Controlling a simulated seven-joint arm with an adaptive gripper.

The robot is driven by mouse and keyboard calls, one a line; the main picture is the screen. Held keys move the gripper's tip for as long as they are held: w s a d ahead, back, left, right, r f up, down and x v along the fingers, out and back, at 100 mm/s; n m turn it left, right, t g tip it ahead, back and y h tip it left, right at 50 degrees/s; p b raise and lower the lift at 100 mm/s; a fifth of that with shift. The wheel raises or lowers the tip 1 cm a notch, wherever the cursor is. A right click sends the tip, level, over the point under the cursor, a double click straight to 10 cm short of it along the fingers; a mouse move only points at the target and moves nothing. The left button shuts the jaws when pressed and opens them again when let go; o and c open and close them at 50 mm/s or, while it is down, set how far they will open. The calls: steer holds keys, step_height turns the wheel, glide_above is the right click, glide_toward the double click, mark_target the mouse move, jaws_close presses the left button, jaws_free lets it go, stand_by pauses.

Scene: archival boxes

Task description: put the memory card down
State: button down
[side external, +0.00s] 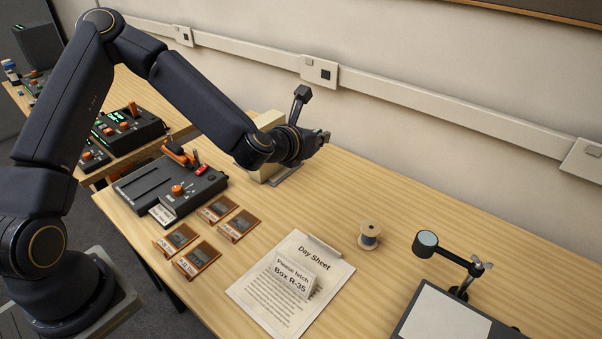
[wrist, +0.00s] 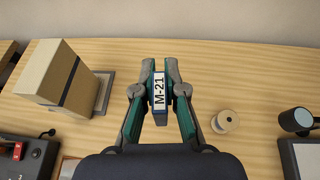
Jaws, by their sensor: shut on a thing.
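The memory card (wrist: 159,92) is a narrow dark blue piece with a white label reading M-21. In the wrist view my gripper (wrist: 160,67) is shut on it, with a finger on each side. In the side external view my gripper (side external: 322,138) is raised above the back part of the table (side external: 440,220), near the wall. The card cannot be made out clearly there. How high the card hangs above the wood is hard to tell.
A tan box (wrist: 52,78) with a dark band stands on a grey plate (wrist: 103,92) left of my gripper. A thread spool (side external: 370,233), a Day Sheet (side external: 270,300), a lamp (side external: 427,243), a black console (side external: 165,190) and several brown holders (side external: 238,225) occupy the table. Wood between box and spool is bare.

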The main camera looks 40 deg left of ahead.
steer(key=s+a+f+n+g+y, duration=0.1)
steer(key=a+n+y, duration=0.25)
steer(key=a, duration=0.75)
steer(key=s+a+f+n+g+y, duration=0.1)
steer(key=a+n+g+y, duration=0.2)
steer(key=a, duration=0.7)
steer(key=s+a+r+n+g+y, duration=0.2)
steer(key=s+a+n, duration=0.15)
steer(key=a, duration=0.45)
steer(key=s+a+r+n+g+y, duration=0.1)
steer(key=s+a+n+g+y, duration=0.2)
steer(key=a, duration=0.6)
steer(key=t, duration=0.1)
glide_above(218, 154)
steer(key=shift+m, duration=0.3)
steer(key=f, duration=2)
steer(key=shift+s+d+f, duration=0.1)
steer(key=shift+s+d, duration=0.15)
steer(key=shift+s, duration=0.15)
steer(key=shift+w+a+f, duration=0.1)
steer(key=shift+w+f, duration=0.1)
steer(key=shift+f, duration=0.8)
steer(key=shift+w+a+f, duration=0.1)
steer(key=shift+w+f, duration=0.05)
steer(key=shift+f, duration=0.8)
steer(key=shift+f, duration=0.1)
